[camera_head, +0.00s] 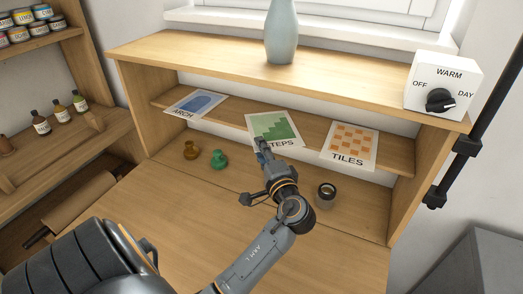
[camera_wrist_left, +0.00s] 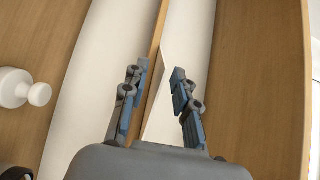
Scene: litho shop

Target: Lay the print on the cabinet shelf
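The STEPS print (camera_head: 273,128), a white sheet with a green stair shape, lies on the cabinet's inner shelf (camera_head: 226,110) and hangs over its front edge. My left gripper (camera_head: 262,145) is at the print's lower front edge and covers part of its lettering. In the left wrist view the gripper's fingers (camera_wrist_left: 158,103) stand apart, with a thin white sheet (camera_wrist_left: 158,105) between them, seen nearly edge-on. A gap shows on each side of the sheet. The ARCH print (camera_head: 195,103) lies to the left, the TILES print (camera_head: 349,146) to the right. My right gripper is out of view.
A brown pot (camera_head: 191,150), a green pot (camera_head: 218,159) and a dark-rimmed jar (camera_head: 325,195) stand on the lower surface (camera_head: 150,215). Above are a pale vase (camera_head: 281,32) and a white WARM dial box (camera_head: 444,84). The top board (camera_head: 230,60) overhangs the shelf.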

